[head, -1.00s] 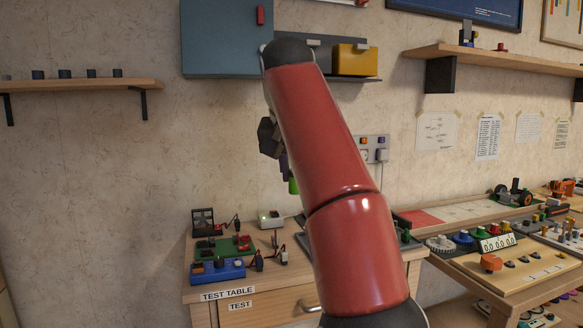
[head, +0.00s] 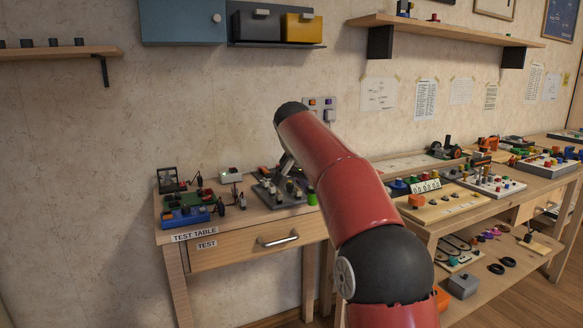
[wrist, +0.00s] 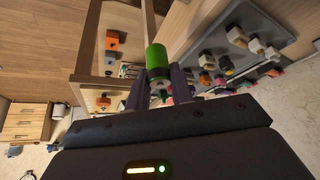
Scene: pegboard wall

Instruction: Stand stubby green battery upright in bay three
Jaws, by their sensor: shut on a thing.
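The stubby green battery (wrist: 156,60) is between the two fingers of my gripper (wrist: 159,84), which is shut on it in the wrist view. Its rounded green end points away from the palm. In the head view a small green bit of it (head: 312,199) shows at the right of the test table (head: 250,228), beside my red arm. My arm hides most of the gripper there. A blue block with small parts (head: 186,216) stands at the table's front left. I cannot make out any bay three or its number.
A dark board with upright pegs (head: 282,190) stands near the arm. A green board (head: 190,199) and small white box (head: 231,174) are on the test table. A workbench with a wooden board (head: 448,206) and other gadgets stands at right.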

